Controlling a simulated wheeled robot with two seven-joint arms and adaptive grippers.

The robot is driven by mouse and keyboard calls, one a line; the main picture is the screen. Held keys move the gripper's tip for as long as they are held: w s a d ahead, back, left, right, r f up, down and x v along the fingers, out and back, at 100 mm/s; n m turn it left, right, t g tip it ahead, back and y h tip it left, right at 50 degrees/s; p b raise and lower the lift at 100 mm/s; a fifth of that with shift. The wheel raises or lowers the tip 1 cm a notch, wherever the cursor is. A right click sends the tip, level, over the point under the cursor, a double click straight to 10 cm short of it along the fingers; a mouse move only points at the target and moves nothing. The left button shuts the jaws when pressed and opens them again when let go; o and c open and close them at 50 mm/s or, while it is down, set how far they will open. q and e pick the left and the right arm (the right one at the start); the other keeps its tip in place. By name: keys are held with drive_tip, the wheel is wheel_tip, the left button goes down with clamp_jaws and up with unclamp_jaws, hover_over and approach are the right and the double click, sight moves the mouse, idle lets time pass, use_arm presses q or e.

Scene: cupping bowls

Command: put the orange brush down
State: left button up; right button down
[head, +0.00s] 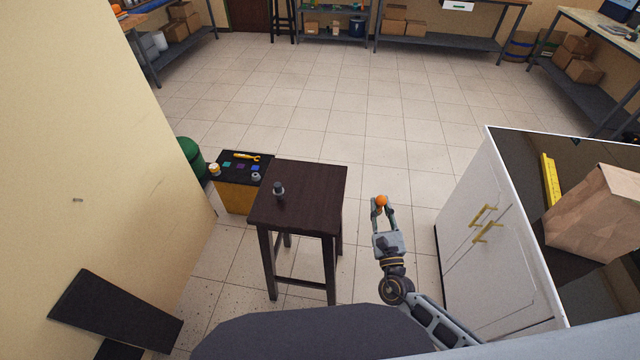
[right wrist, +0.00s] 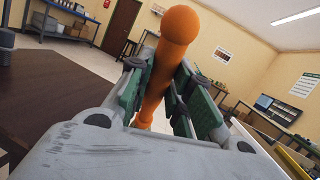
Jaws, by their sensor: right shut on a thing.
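The orange brush (head: 381,201) is held between the fingertips of my right gripper (head: 381,208) in the head view. In the right wrist view the brush (right wrist: 166,62) stands up between the green-padded fingers of the gripper (right wrist: 160,100), its round orange end toward the camera. The gripper is shut on it, in open air to the right of a dark wooden stool (head: 318,190). My left gripper is in neither view.
A small grey-black object (head: 279,190) stands on the stool's left part; the rest of its top is clear. A yellow cart (head: 238,198) with a wrench and small items stands behind left. A white cabinet (head: 480,215) with a paper bag (head: 598,215) is at right.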

drive_tip(key=shift+f+b, duration=0.5)
drive_tip(key=shift+f, duration=0.15)
drive_tip(key=w+f+n+g+y+b, duration=0.1)
drive_tip(key=w+f, duration=0.1)
drive_tip(key=w+d+f+n+g+y+b, duration=0.1)
drive_tip(key=w+f+y+b, duration=0.1)
drive_tip(key=w+f, duration=0.1)
drive_tip(key=w+f+g+y+b, duration=0.1)
drive_tip(key=w+f+y, duration=0.1)
drive_tip(key=f, duration=0.1)
drive_tip(key=shift+w+d+f+n+g, duration=0.1)
drive_tip(key=shift+w+d+n+g, duration=0.05)
drive_tip(key=shift+w+n+g, duration=0.25)
drive_tip(key=shift+w+f+g+b, duration=0.3)
drive_tip(key=shift+w+f+g, duration=0.05)
drive_tip(key=shift+w+g, duration=0.6)
drive_tip(key=shift+w+f+g+b, duration=0.35)
drive_tip(key=shift+w+g, duration=0.45)
drive_tip(key=shift+g, duration=0.25)
drive_tip(key=shift+w+g+h, duration=0.3)
drive_tip(key=shift+g, duration=0.4)
drive_tip(key=shift+w+a+m+g+h, duration=0.25)
drive_tip(key=shift+m+g+h, duration=0.3)
drive_tip(key=shift+g, duration=0.35)
